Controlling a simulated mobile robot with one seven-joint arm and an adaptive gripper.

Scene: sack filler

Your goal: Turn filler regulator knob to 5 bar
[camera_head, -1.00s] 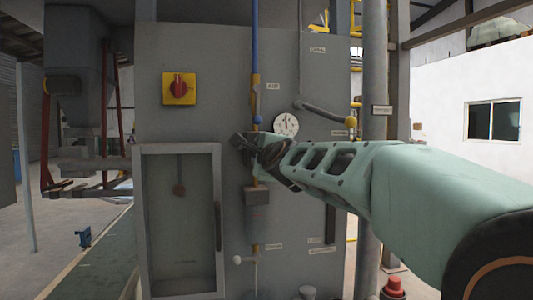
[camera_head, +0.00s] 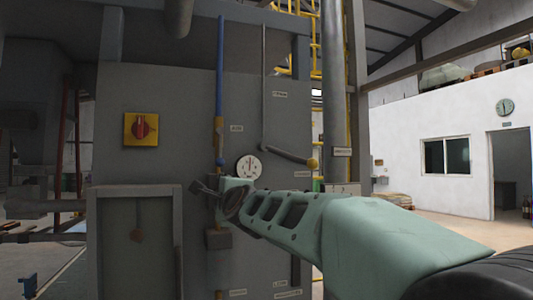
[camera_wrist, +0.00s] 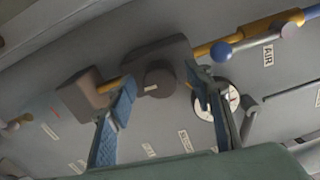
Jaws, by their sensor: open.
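The filler regulator knob (camera_wrist: 160,80) is a dark round cylinder on a dark grey block in the wrist view. It lies between the two blue-padded fingers of my gripper (camera_wrist: 160,98), which are spread apart. I cannot tell whether either finger touches it. The white pressure gauge (camera_head: 249,168) is just right of my gripper (camera_head: 204,190) in the head view. It also shows in the wrist view (camera_wrist: 229,99), partly hidden by the right finger; its reading is too small to tell. In the head view my gripper hides the knob.
A blue and orange air pipe (camera_head: 219,95) runs down the grey panel. A grey box (camera_head: 219,239) sits below my gripper. A yellow plate with a red switch (camera_head: 141,128) is at left, above a framed door (camera_head: 138,250). A lever with a yellow end (camera_head: 288,156) is right of the gauge.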

